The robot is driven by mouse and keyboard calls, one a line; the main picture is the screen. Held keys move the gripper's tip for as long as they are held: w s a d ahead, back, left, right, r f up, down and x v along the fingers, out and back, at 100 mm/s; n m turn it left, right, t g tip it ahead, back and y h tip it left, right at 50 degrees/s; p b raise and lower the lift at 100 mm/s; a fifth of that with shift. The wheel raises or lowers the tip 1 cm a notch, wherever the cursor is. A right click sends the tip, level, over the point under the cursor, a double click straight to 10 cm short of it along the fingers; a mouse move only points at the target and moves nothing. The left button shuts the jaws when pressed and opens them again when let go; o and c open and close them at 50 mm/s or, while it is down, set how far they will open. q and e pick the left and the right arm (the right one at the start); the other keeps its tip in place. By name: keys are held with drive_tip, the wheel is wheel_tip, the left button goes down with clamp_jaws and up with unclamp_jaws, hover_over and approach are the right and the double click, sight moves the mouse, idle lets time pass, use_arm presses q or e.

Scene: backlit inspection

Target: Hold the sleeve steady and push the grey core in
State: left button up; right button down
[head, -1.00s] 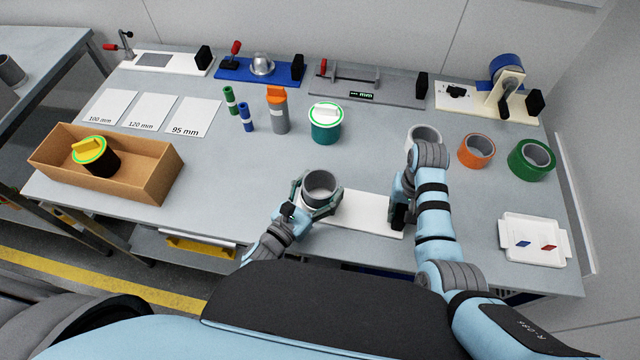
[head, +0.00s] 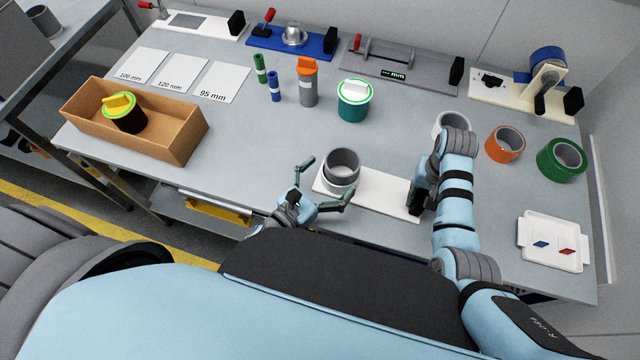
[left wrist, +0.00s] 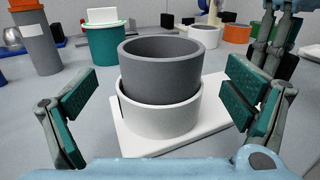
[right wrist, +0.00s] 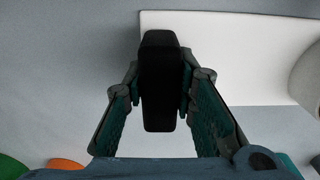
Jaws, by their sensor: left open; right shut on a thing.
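The grey core (head: 343,162) is a hollow ring standing partly inside the white sleeve (head: 338,185). In the left wrist view the core (left wrist: 163,70) rises well above the rim of the sleeve (left wrist: 160,128) and looks about upright. The sleeve stands at the left end of a white base plate (head: 378,196). My left gripper (head: 328,179) is open, its fingers spread on the near left side of the ring, apart from it. My right gripper (head: 416,200) is shut on a black block (right wrist: 161,80) at the plate's right end.
Behind stand a teal canister (head: 354,104) and a grey cylinder with orange top (head: 308,85). A light ring (head: 451,125), an orange ring (head: 505,145) and a green ring (head: 561,160) lie right. A cardboard box (head: 180,140) is left, a white tray (head: 551,243) right.

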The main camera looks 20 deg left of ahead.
use_arm(q)
drive_tip(key=v, duration=0.8)
drive_tip(key=shift+r, duration=0.1)
drive_tip(key=shift+w, duration=0.1)
use_arm(e)
drive_tip(key=c, duration=1.2)
unclamp_jaws()
drive_tip(key=shift+c, duration=0.2)
